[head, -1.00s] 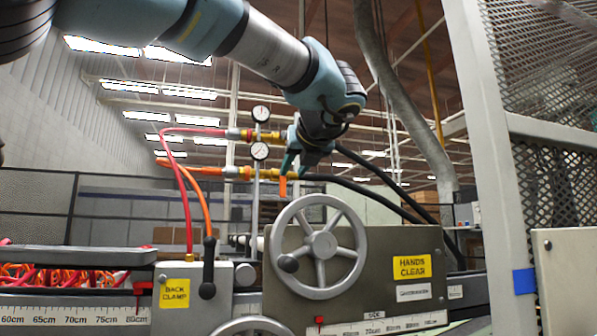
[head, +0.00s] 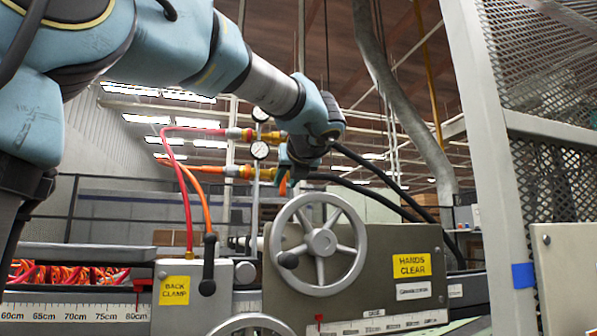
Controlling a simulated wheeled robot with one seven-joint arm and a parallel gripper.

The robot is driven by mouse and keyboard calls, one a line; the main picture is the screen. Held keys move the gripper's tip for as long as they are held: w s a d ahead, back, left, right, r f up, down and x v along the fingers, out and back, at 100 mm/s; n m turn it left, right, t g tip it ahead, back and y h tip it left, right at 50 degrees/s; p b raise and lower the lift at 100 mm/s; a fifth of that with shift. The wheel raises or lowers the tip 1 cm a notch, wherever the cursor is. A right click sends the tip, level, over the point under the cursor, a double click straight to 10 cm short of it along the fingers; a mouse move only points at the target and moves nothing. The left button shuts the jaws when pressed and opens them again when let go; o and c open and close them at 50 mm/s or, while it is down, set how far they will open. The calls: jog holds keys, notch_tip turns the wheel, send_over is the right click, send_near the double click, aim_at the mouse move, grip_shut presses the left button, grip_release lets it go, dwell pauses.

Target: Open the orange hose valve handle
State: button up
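The orange valve handle (head: 283,187) hangs below the brass fitting on the orange hose (head: 203,171), behind the handwheel. Only a small part of it shows; my gripper covers the rest. My gripper (head: 290,174) is at the handle, pointing down and to the left, with its teal fingers close to or overlapping it. Whether the fingers touch the handle or are closed on it cannot be told at this size.
A large grey handwheel (head: 322,242) stands just below my gripper. Black hoses (head: 375,188) run right. A mesh guard (head: 553,180) closes the right side.

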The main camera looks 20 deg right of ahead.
jog(key=shift+x, duration=1.2)
jog(key=shift+w+f+b, duration=0.15)
jog(key=shift+f+b, duration=0.05)
jog(key=shift+b, duration=0.3)
jog(key=d+r+n+t+h+b, duration=0.2)
jog(key=d+r+n+h+b, duration=0.25)
jog(key=n+b, duration=1.15)
jog(key=b+v, duration=0.2)
jog(key=v, duration=0.8)
jog(key=shift+w+a+f, duration=0.15)
jog(key=shift+w+a, duration=0.05)
jog(key=shift+a, duration=0.2)
jog(key=shift+h, duration=0.25)
